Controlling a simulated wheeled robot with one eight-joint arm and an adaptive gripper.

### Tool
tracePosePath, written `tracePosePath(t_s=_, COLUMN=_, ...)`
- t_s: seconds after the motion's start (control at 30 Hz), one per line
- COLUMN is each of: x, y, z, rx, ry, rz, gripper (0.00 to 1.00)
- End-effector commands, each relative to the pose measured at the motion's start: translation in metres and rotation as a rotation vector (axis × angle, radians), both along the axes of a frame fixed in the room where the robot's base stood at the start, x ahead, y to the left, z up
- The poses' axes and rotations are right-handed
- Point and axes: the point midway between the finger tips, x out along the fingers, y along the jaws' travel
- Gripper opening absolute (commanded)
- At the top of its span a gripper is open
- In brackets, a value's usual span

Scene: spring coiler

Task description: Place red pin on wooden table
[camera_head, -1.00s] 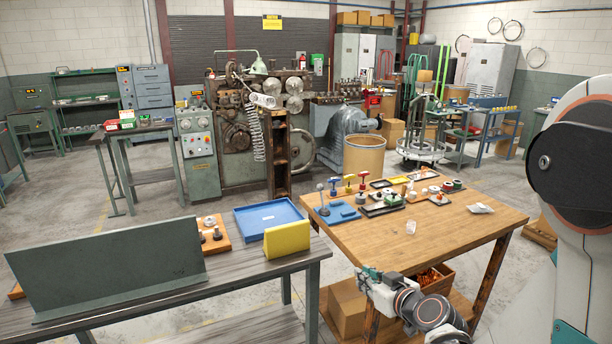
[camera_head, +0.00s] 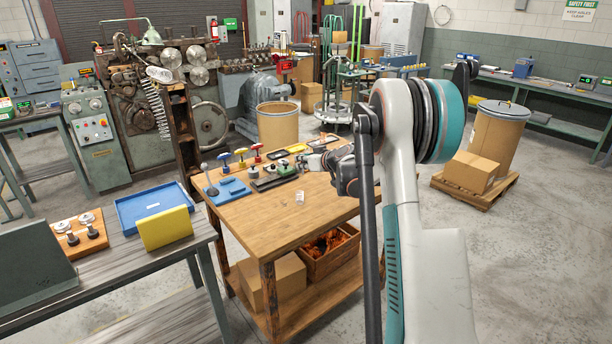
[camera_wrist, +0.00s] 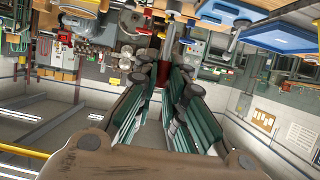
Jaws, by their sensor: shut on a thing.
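In the wrist view, which looks upside down, my gripper (camera_wrist: 165,72) has its teal fingers closed in on a dark red piece, the red pin (camera_wrist: 163,76), at their tips. A grey shaft shows beyond it. In the head view my gripper (camera_head: 318,160) is over the far right part of the wooden table (camera_head: 265,215); its fingertips and what they hold are too small to make out there. A red T-handled piece (camera_head: 257,150) also stands on the table, left of my gripper, beside yellow and blue ones.
Small trays and parts line the table's back half; a clear cup (camera_head: 300,197) stands near the middle. The table's front is bare. A grey bench with a blue tray (camera_head: 153,204) and a yellow block (camera_head: 166,228) is at left. A drum (camera_head: 278,124) stands behind.

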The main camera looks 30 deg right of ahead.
Motion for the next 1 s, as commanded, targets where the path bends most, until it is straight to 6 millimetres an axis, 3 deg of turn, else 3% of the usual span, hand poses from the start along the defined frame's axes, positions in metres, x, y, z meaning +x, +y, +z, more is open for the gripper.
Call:
tracePosePath(t_s=0.03, x=0.005, y=-0.033, z=0.007, rx=0.0, ry=0.0, rz=-0.023, gripper=0.0)
tracePosePath(t_s=0.2, x=0.01, y=-0.109, z=0.025, rx=0.001, ry=-0.002, rz=-0.068, gripper=0.0)
tracePosePath(t_s=0.37, x=0.009, y=-0.15, z=0.036, rx=-0.001, ry=-0.003, rz=-0.094, gripper=0.0)
tracePosePath(t_s=0.47, x=0.008, y=-0.161, z=0.036, rx=-0.001, ry=-0.003, rz=-0.099, gripper=0.0)
tracePosePath(t_s=0.57, x=0.008, y=-0.163, z=0.024, rx=-0.002, ry=-0.004, rz=-0.1, gripper=0.0)
tracePosePath(t_s=1.0, x=0.008, y=-0.163, z=-0.082, rx=-0.001, ry=-0.004, rz=-0.1, gripper=0.0)
